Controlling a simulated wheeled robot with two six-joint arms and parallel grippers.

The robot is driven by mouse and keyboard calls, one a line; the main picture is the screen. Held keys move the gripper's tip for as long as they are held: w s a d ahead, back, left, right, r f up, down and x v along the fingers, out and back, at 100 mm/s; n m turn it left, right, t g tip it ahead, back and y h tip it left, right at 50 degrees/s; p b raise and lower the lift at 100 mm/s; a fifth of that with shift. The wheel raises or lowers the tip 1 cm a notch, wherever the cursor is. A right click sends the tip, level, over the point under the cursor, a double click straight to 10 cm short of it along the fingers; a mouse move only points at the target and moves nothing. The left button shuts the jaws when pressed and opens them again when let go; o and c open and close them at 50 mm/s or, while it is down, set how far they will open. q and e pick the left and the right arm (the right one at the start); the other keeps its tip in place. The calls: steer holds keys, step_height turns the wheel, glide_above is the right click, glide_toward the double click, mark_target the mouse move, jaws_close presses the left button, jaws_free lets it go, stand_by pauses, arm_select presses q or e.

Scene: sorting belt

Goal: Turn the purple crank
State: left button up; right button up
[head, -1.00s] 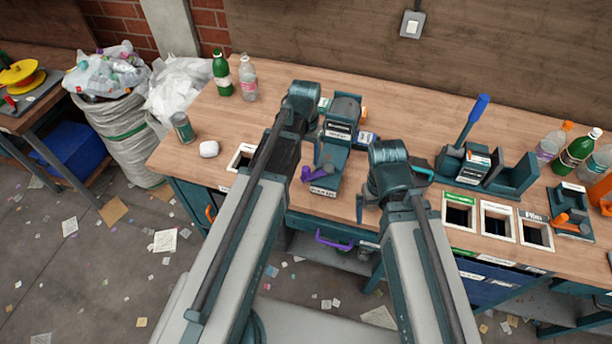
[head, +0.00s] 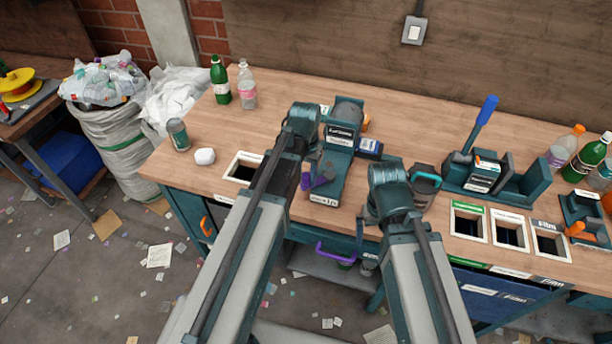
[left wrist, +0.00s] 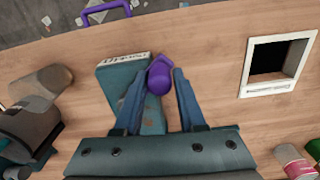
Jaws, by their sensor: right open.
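A square bin opening (head: 243,168) lies left of the machine, and several more are at the right. A teal press with a blue lever (head: 482,122) stands at the back right. Bottles stand at both ends.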

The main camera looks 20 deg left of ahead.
arm_select(q)
jaws_close()
stand_by(1.1)
